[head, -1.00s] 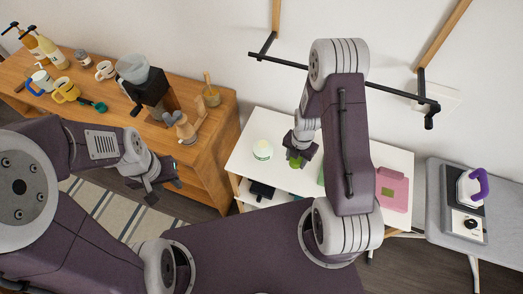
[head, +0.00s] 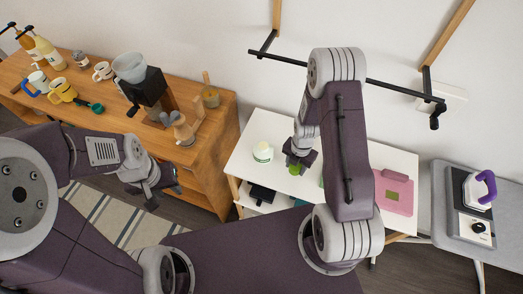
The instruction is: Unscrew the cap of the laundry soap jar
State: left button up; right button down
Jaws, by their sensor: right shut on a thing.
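The laundry soap jar (head: 262,152), pale with a green label mark, stands upright on the white table (head: 252,130), left of my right gripper. My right gripper (head: 297,166) is over the table and shut on a small green round piece (head: 295,170), which looks like the cap. The piece is apart from the jar. The gripper partly hides it, and whether it touches the table is unclear. My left gripper (head: 163,190) is beside the wooden cabinet, well left of the jar, with its fingers apart and empty.
The wooden cabinet (head: 215,150) holds mugs, bottles, a coffee grinder (head: 145,85) and a carafe (head: 183,130). A pink board-like thing (head: 393,192) lies on the table's right. A black rail (head: 385,88) crosses the wall.

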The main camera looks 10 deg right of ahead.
jog(key=shift+f+b, duration=0.35)
jog(key=shift+f, duration=0.4)
jog(key=shift+f, duration=0.3)
jog(key=shift+c, duration=1.6)
grip_release()
jog(key=shift+r, duration=0.1)
notch_tip(320, 180, up, 10)
jog(key=p, duration=0.8)
